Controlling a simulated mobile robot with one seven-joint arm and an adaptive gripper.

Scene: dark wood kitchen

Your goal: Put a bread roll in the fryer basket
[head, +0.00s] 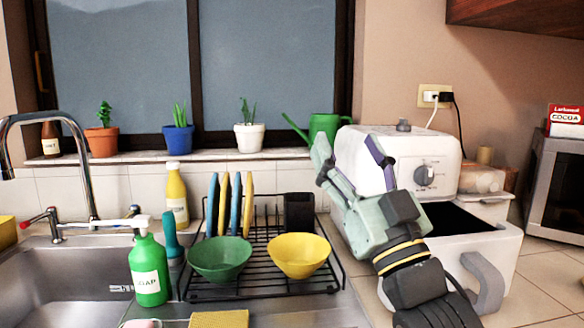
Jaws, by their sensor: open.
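The white fryer (395,160) stands on the counter right of the dish rack, with a dial on its front. Its basket drawer (500,250) is pulled out toward the front right and has a grey handle. The visible part of its inside is dark, and my arm hides the left part. My gripper (350,158) is open in front of the fryer, its fingers pointing up and away, with nothing seen between them. Pale, rounded items (482,179) lie right of the fryer, perhaps bread rolls in a clear wrap; I cannot tell for sure.
A black dish rack (260,287) holds a green bowl (220,258), a yellow bowl (298,255) and several plates. The sink (60,270) and green soap bottle (148,268) are at left. A microwave (560,185) bounds the right; some tiled counter is free at lower right.

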